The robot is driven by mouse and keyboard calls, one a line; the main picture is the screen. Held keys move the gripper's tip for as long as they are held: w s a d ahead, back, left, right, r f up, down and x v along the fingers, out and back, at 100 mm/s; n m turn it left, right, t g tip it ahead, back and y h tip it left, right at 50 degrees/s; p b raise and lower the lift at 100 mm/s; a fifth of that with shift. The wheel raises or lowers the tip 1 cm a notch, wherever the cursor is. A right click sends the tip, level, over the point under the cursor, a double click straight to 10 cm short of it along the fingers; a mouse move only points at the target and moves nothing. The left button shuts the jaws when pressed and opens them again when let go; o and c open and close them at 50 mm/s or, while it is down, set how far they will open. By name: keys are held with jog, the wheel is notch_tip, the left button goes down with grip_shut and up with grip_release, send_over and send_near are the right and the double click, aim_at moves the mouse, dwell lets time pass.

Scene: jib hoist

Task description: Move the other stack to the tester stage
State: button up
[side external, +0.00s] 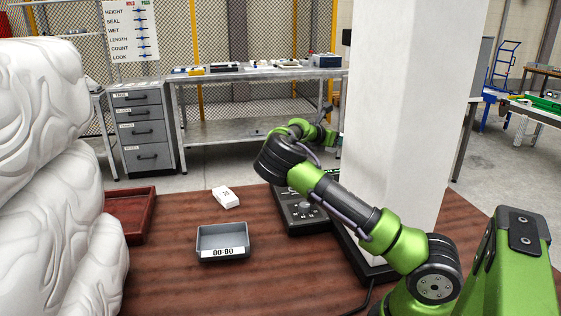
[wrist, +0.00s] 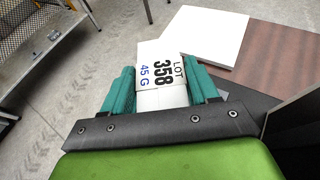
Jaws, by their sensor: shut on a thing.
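In the wrist view my gripper (wrist: 160,76) has its teal fingers on both sides of a white block (wrist: 165,98) marked "LOT 358 45 G". The fingers are shut on it, and it is above the floor and near the table edge in that view. I cannot tell whether it is one piece or several stacked. A small white block (side external: 227,198) with dark print lies on the table. A dark device (side external: 303,211) with a dial stands left of the pillar; I cannot tell whether it is the tester stage.
A grey tray (side external: 222,256) reading "00 80" and a red tray (side external: 130,213) are on the brown table (side external: 180,290). The white pillar (side external: 400,120) stands beside my arm. Bulky white sack-like forms (side external: 45,170) fill the left. The front middle table is clear.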

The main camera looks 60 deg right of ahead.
jog(key=s+f+g, duration=0.1)
jog(key=f, duration=0.1)
jog(key=s+f+m+g, duration=0.1)
jog(key=s+a+f+m+g, duration=0.1)
jog(key=f, duration=0.1)
jog(key=shift+s+f+y, duration=0.3)
jog(key=shift+s+y, duration=0.1)
jog(key=shift+m, duration=0.3)
jog(key=shift+f, duration=2.15)
jog(key=shift+f, duration=0.15)
jog(key=o, duration=1.1)
